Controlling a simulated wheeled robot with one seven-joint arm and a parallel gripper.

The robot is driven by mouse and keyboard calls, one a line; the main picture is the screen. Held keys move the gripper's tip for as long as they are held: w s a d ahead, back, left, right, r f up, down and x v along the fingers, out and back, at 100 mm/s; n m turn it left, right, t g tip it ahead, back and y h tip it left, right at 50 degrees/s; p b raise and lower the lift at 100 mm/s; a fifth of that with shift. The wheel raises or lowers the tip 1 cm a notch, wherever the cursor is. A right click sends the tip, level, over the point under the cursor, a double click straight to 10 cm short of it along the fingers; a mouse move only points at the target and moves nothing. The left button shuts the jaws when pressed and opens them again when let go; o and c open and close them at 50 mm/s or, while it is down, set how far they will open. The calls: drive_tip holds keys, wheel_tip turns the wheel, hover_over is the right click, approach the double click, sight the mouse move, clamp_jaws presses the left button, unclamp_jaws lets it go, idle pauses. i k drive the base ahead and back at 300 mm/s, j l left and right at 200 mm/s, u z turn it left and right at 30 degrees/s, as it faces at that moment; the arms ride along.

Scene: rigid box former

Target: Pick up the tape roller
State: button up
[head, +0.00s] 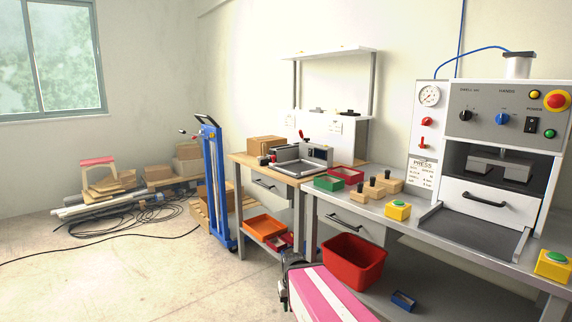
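I cannot make out a tape roller for certain in the head view. Small tools stand on the workbenches: wooden blocks with black knobs (369,192) on the grey bench, and a metal fixture (299,168) with a red-handled part on the wooden bench. Some small dark items on the raised white panel behind are too small to name.
The grey bench (418,212) carries a press (500,115), yellow button boxes (397,211), a green bin (328,183) and a red tray (346,174). A red bin (352,262) stands below. A blue lift trolley (214,180) and floor cables are left. Open floor lies front left.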

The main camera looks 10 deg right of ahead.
sight(266, 162)
drive_tip(key=i+j+z, duration=0.1)
drive_tip(key=z, duration=0.3)
drive_tip(key=j+z, duration=0.35)
drive_tip(key=i+j+z, duration=0.1)
drive_tip(key=j+z, duration=0.15)
drive_tip(key=z, duration=0.15)
drive_tip(key=j+z, duration=0.25)
drive_tip(key=z, duration=0.15)
